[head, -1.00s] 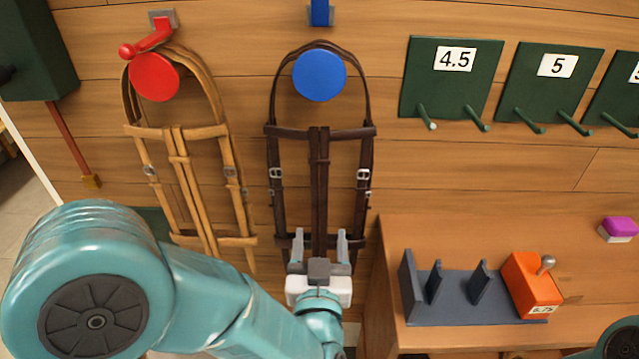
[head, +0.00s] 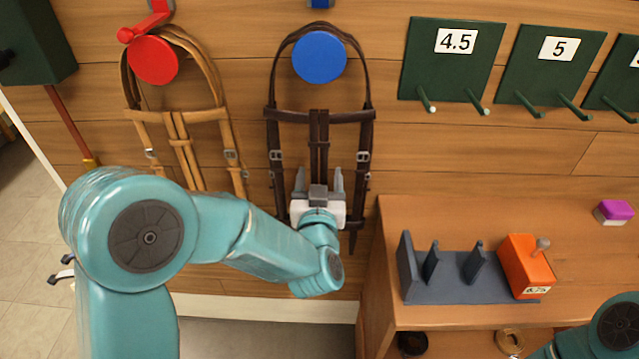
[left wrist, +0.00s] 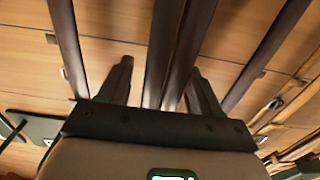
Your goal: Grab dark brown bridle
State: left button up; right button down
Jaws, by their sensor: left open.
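The dark brown bridle (head: 318,116) hangs on the wall over a round blue holder (head: 319,57) in the head view. Its straps run down behind my left gripper (head: 319,178), which is open in front of the bridle's lower middle. In the left wrist view the two central straps of the bridle (left wrist: 172,50) pass between the open fingers of the left gripper (left wrist: 160,85). I cannot tell whether the fingers touch them. The lower strap ends are partly hidden by my gripper and arm. My right gripper is not in view.
A tan bridle (head: 180,116) hangs on a red holder (head: 153,60) to the left. To the right stands a wooden bench (head: 400,215) with a dark rack (head: 450,285), an orange block (head: 526,262) and a purple-topped block (head: 612,210). Green pegged panels (head: 450,62) are above.

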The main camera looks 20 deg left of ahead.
pick_arm(q)
grip_shut()
jog(key=shift+r, duration=0.15)
